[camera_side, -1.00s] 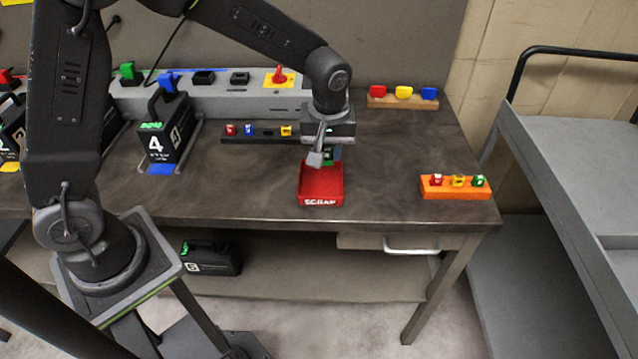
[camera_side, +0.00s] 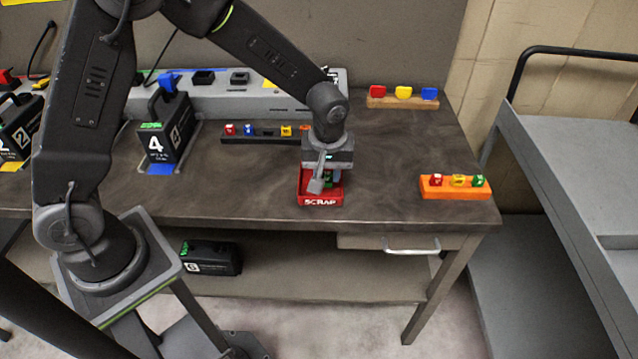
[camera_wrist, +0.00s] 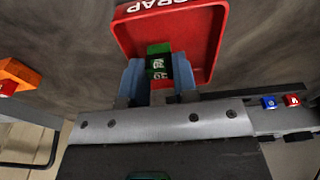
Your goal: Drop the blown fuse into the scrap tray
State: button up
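A green fuse (camera_wrist: 158,62) with white markings sits between the two blue-grey fingers of my gripper (camera_wrist: 160,80) in the wrist view. The fingers touch it on both sides. The red scrap tray (camera_wrist: 208,40) lies beneath and around it. In the side view, my gripper (camera_side: 326,182) points down into the scrap tray (camera_side: 320,202), with the green fuse partly visible between the fingers. The arm and gripper hide the back of the tray. Whether the fuse touches the tray floor, I cannot tell.
An orange block (camera_side: 455,190) with several fuses stands to the right of the tray. A black rail (camera_side: 262,138) with coloured fuses lies behind it. A wooden block (camera_side: 402,102) sits at the back right. Black unit 4 (camera_side: 165,135) stands left. The tabletop between is clear.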

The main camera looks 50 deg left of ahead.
jog(key=o, duration=0.5)
jog(key=r, duration=0.9)
jog(key=s+d+r, duration=0.1)
jog(key=r, duration=0.3)
jog(key=shift+s+d+r, duration=0.1)
jog(key=shift+r, duration=0.3)
